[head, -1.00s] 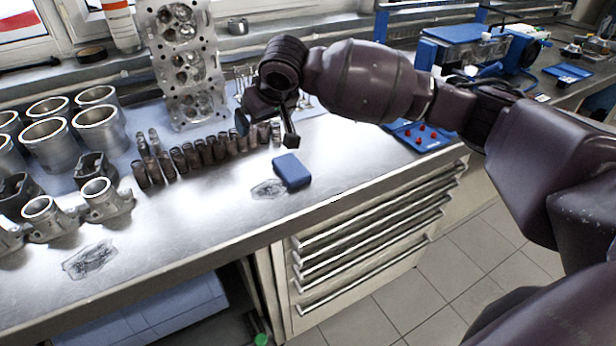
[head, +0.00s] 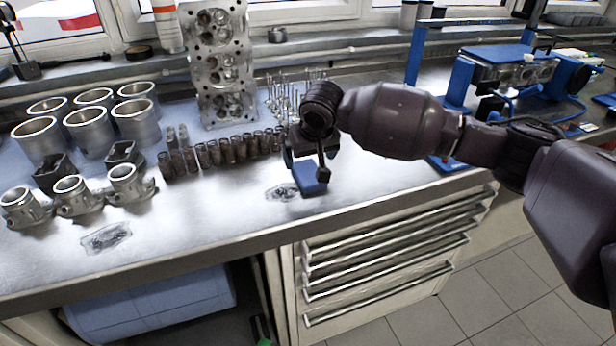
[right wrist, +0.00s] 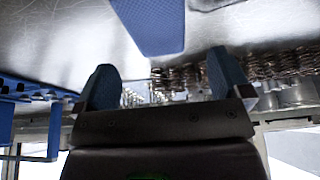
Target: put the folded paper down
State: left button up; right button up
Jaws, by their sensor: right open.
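The folded paper (head: 309,181) is a small blue piece lying on the metal bench top near its front edge. My right gripper (head: 306,164) is open, and in the head view its fingers overlap the paper's far part. In the right wrist view the paper (right wrist: 150,22) shows just past the tips of my open right gripper (right wrist: 162,64). Nothing shows between the fingers, and the paper looks apart from them. My left gripper is in neither view.
A row of dark springs (head: 225,152) and a cylinder head (head: 217,65) stand behind the paper. Cylinder liners (head: 137,122) and other metal parts stand to the left. The bench has clear room left of the paper. Drawers (head: 385,255) are below the front edge.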

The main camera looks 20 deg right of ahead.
aim_at(307, 169)
jog(key=shift+w+f, duration=0.2)
jog(key=shift+f, duration=0.3)
jog(key=b+x, duration=0.1)
jog(key=x, duration=0.3)
jog(key=shift+d+f+b, duration=0.1)
jog(key=shift+f+b, duration=0.1)
jog(key=shift+b, duration=0.1)
jog(key=shift+w+f, duration=0.15)
jog(key=shift+f, duration=0.05)
jog(key=shift+r, duration=0.15)
